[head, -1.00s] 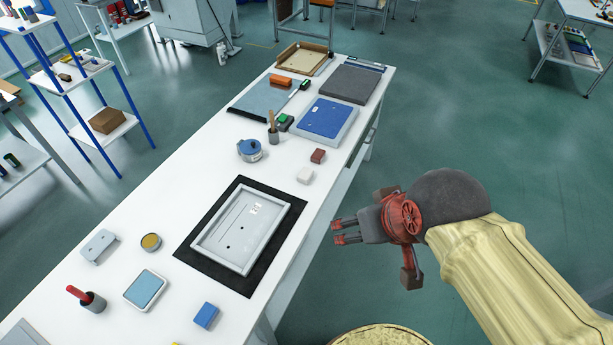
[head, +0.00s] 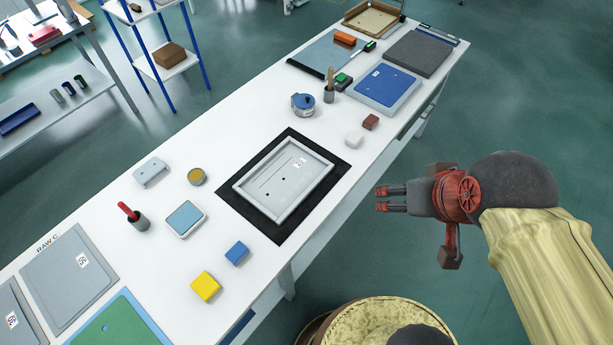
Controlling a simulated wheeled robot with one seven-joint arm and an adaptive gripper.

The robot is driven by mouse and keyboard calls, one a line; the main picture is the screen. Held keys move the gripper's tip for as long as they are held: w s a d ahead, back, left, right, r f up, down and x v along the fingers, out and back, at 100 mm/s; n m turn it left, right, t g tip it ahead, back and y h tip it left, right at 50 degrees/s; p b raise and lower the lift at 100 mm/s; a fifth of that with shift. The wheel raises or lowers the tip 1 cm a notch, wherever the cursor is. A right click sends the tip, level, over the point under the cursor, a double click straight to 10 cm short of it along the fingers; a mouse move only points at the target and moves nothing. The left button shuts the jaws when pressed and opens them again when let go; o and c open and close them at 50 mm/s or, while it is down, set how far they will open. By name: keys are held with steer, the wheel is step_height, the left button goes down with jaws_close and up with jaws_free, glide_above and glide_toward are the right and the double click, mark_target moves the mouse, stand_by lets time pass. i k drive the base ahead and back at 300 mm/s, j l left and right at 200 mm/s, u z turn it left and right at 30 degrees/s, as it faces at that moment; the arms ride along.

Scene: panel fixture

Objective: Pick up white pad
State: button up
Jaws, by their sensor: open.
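The white pad (head: 354,139) is a small white block lying on the table near its right edge, just beyond the upper right corner of the black mat. A dark red block (head: 371,122) lies close behind it. My gripper (head: 380,198) is open and empty. It is off the table's right side, below and to the right of the pad in the picture, with its fingers pointing left. There is a clear gap between the fingers and the pad.
A grey tray-like panel (head: 243,191) lies on the black mat (head: 263,224). A blue block (head: 237,253) and a yellow block (head: 205,287) lie nearer. A blue panel (head: 384,88), a blue tin (head: 303,104) and a cup with a brush (head: 329,94) stand behind the pad.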

mark_target(354, 139)
steer(key=i+l, duration=1.2)
steer(key=i, duration=0.15)
